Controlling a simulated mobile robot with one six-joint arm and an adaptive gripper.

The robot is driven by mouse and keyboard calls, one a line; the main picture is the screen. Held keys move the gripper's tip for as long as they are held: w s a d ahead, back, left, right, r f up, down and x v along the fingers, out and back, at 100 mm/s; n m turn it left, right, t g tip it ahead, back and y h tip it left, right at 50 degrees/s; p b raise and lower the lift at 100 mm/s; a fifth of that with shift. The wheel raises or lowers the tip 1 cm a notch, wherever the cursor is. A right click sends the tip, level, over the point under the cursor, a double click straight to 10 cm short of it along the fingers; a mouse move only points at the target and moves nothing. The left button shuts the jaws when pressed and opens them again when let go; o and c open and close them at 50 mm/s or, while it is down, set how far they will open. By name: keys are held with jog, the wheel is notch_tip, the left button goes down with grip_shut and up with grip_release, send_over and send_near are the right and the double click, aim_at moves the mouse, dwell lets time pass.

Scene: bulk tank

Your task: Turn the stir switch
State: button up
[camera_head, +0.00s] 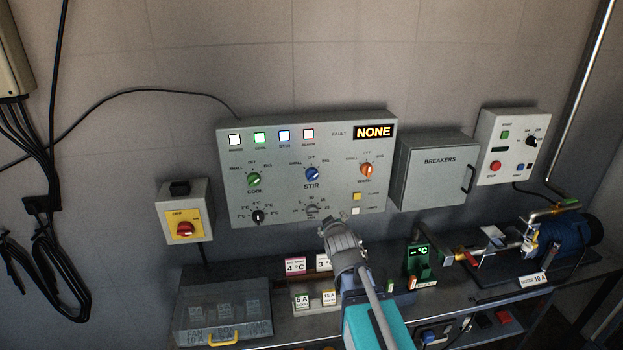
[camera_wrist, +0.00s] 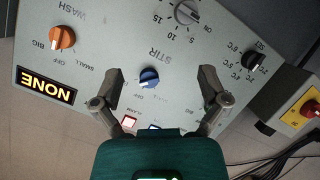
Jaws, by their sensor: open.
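The blue stir knob (camera_head: 312,173) sits in the middle of the grey control panel (camera_head: 280,208), above the word STIR. Labels SMALL, OFF and BIG surround it; I cannot tell where its pointer stands. In the wrist view, which is upside down, the blue knob (camera_wrist: 149,77) shows between my spread fingers, nearer the left one. My gripper (camera_wrist: 160,78) is open and empty; neither finger visibly touches the knob. In the head view my gripper (camera_head: 338,226) is at the panel's lower edge, below the knob.
A green COOL knob (camera_head: 254,180) and an orange WASH knob (camera_head: 366,170) flank the stir knob. A timer dial (camera_head: 312,210) is below it. The fault display (camera_head: 374,132) reads NONE. A breakers box (camera_head: 432,172) is to the right. The bench below holds fuse parts and a motor.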

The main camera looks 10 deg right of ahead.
notch_tip(320, 180, up, 6)
jog(key=w+a+n+t+y, duration=0.1)
jog(key=w+a+n+t, duration=0.1)
jog(key=n+t, duration=0.1)
jog(key=shift+a+r+t+y, duration=0.25)
jog(key=shift+a+t+y, duration=0.1)
jog(key=shift+t, duration=0.15)
jog(key=shift+w, duration=0.1)
